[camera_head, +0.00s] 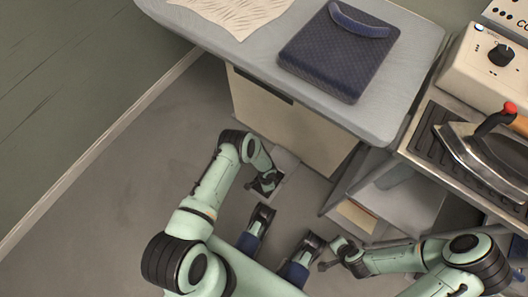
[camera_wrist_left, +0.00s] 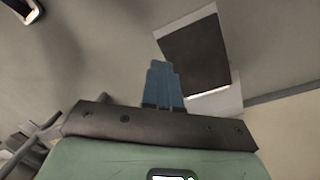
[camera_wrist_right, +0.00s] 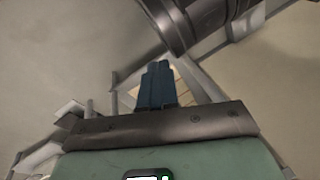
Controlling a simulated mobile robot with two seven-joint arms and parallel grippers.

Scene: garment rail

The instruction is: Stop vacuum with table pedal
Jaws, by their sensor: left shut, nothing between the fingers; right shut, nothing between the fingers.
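The table pedal shows in the left wrist view as a dark flat pad with a pale rim (camera_wrist_left: 196,52), on the floor just beyond and to the right of the fingertips. In the head view a pale plate (camera_head: 287,160) at the foot of the table is partly covered by my left gripper (camera_head: 270,186). My left gripper (camera_wrist_left: 162,66) is shut and empty, low beside the pedal; I cannot tell whether it touches. My right gripper (camera_head: 326,265) is shut and empty, low at the right; its blue fingers (camera_wrist_right: 158,66) are together in the right wrist view.
The grey ironing table (camera_head: 225,45) carries a dark blue padded block (camera_head: 335,58) and a cream cloth (camera_head: 235,10). An iron (camera_head: 480,150) rests on a ribbed stand at the right, near a control box (camera_head: 480,65). A low shelf (camera_head: 400,200) stands below. Floor (camera_head: 120,165) at left is clear.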

